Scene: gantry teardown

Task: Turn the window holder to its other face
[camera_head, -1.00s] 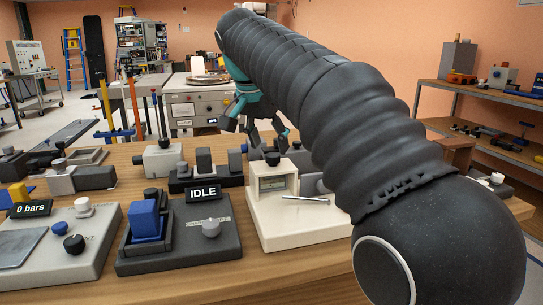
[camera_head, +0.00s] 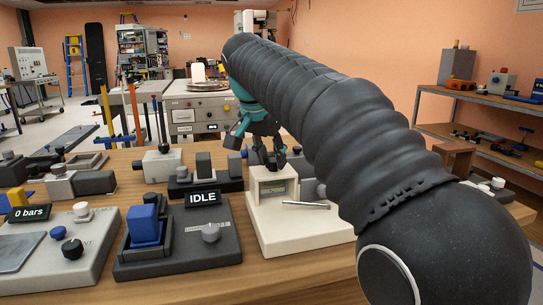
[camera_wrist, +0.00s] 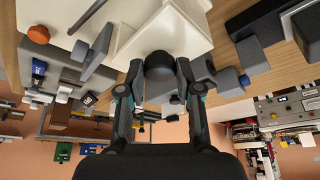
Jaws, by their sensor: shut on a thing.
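The window holder (camera_head: 272,188) is a cream block with a small framed window in its front. It sits upright on a cream base (camera_head: 310,239) at the middle of the bench. My gripper (camera_head: 268,162) is above the holder, pointing down, and is shut on the dark round knob at its top. In the wrist view the knob (camera_wrist: 160,66) lies between the fingertips of my gripper (camera_wrist: 158,80), with the cream fixture (camera_wrist: 165,25) beyond it. The fingers partly hide the knob in the head view, and the holder's rear face is hidden.
A metal rod (camera_head: 306,205) lies on the base beside the holder. A dark fixture with a blue block (camera_head: 145,225) and an IDLE sign (camera_head: 202,199) stands to the left. Grey blocks (camera_head: 204,165) stand close behind. The bench front (camera_head: 290,283) is clear.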

